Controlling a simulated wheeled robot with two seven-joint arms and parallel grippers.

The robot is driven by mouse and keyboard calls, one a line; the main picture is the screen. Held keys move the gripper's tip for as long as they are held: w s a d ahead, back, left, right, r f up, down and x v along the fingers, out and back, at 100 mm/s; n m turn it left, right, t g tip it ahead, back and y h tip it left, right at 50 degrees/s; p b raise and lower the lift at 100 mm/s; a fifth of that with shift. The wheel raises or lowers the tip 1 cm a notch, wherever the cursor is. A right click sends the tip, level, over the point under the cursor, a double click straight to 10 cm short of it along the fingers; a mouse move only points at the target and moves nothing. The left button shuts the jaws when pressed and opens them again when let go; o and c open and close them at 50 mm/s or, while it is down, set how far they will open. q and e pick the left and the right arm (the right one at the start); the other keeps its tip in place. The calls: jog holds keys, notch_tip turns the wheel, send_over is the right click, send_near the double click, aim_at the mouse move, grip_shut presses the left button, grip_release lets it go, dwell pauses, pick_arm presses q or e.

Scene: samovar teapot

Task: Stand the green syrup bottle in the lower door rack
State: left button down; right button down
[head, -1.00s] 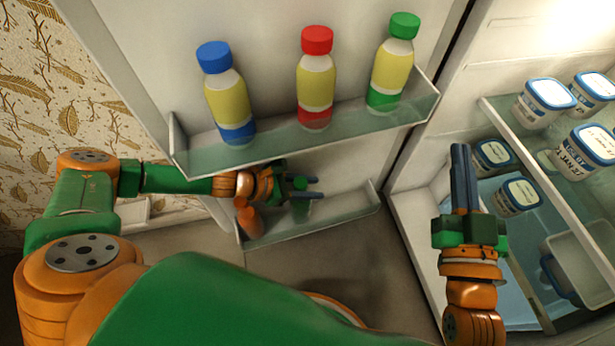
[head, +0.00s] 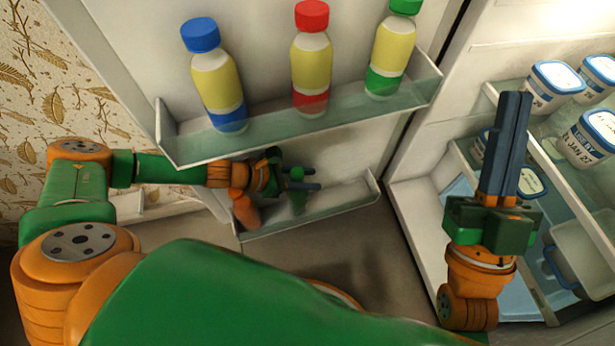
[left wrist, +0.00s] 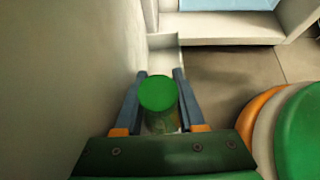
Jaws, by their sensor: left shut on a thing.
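The green syrup bottle (head: 298,198) is upright at the lower door rack (head: 343,205), between the fingers of my left gripper (head: 308,180). My left gripper is shut on it. In the left wrist view the bottle's round green cap (left wrist: 158,93) shows between the two fingers, with the body below it. Whether the bottle's base touches the rack floor cannot be told. My right gripper (head: 514,96) points upward in front of the fridge shelves, its fingers together and empty.
An orange bottle (head: 246,212) stands in the lower rack, left of the green one. The upper door rack (head: 300,125) holds bottles with blue (head: 200,35), red (head: 311,15) and green (head: 405,6) caps. White tubs (head: 555,78) stand on the fridge shelves. The rack's right part is free.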

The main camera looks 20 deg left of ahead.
aim_at(295, 178)
pick_arm(q)
jog(key=c, duration=0.5)
grip_release()
jog(key=shift+a+r, duration=0.1)
jog(key=p+v, duration=0.1)
jog(key=v, duration=0.2)
jog(key=shift+s+a+r+p, duration=0.1)
jog(key=shift+p, duration=0.3)
jog(key=shift+p+v, duration=0.65)
jog(key=shift+v, duration=1.3)
pick_arm(e)
jog(key=w+f+m+g+h, duration=0.1)
jog(key=w+f+g+h, duration=0.1)
jog(key=f+g, duration=0.3)
jog(key=w+d+f+g+h, duration=0.1)
jog(key=f+g, duration=0.5)
jog(key=f, duration=0.7)
jog(key=shift+w+d+f+m+h, duration=0.35)
jog(key=shift+w+h, duration=0.55)
jog(key=shift+h, duration=0.3)
pick_arm(q)
jog(key=shift+a, duration=0.1)
pick_arm(e)
jog(key=shift+a, duration=0.1)
